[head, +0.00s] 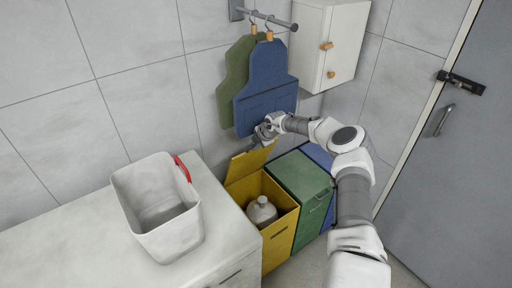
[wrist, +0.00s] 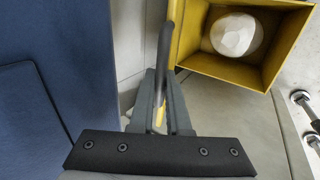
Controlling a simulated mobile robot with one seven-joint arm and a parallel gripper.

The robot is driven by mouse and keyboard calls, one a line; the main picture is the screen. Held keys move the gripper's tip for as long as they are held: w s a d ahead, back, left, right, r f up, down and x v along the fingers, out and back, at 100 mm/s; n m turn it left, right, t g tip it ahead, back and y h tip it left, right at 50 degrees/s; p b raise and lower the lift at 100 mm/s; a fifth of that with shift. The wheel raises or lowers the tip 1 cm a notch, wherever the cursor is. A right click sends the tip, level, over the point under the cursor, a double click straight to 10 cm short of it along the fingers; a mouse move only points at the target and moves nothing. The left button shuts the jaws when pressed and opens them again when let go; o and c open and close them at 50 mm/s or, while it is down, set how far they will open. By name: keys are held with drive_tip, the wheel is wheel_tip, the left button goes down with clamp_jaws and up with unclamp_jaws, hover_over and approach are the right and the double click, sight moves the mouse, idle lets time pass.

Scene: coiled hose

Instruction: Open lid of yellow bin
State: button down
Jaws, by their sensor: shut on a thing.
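The yellow bin (head: 279,240) stands beside the white counter, and its yellow lid (head: 250,163) is raised and tilted back toward the wall. A pale jug (head: 262,211) shows inside the bin. My gripper (head: 265,132) is at the lid's upper edge, below the blue apron. In the wrist view my gripper (wrist: 160,103) is shut on the lid's dark handle (wrist: 165,45). The lid (wrist: 178,18) shows there nearly edge-on, and the open yellow bin (wrist: 190,48) with the jug (wrist: 235,34) lies beyond it.
A green bin (head: 298,175) and a blue bin (head: 318,155) stand to the right, lids closed. A blue apron (head: 266,88) and green apron (head: 235,80) hang close behind my gripper. A white cabinet (head: 312,45) is above. A white basket (head: 178,238) sits on the counter (head: 228,235).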

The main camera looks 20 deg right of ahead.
drive_tip(key=c, duration=0.9)
unclamp_jaws()
drive_tip(key=v, duration=1.7)
drive_tip(key=shift+s+r, duration=0.1)
drive_tip(key=shift+r, duration=0.05)
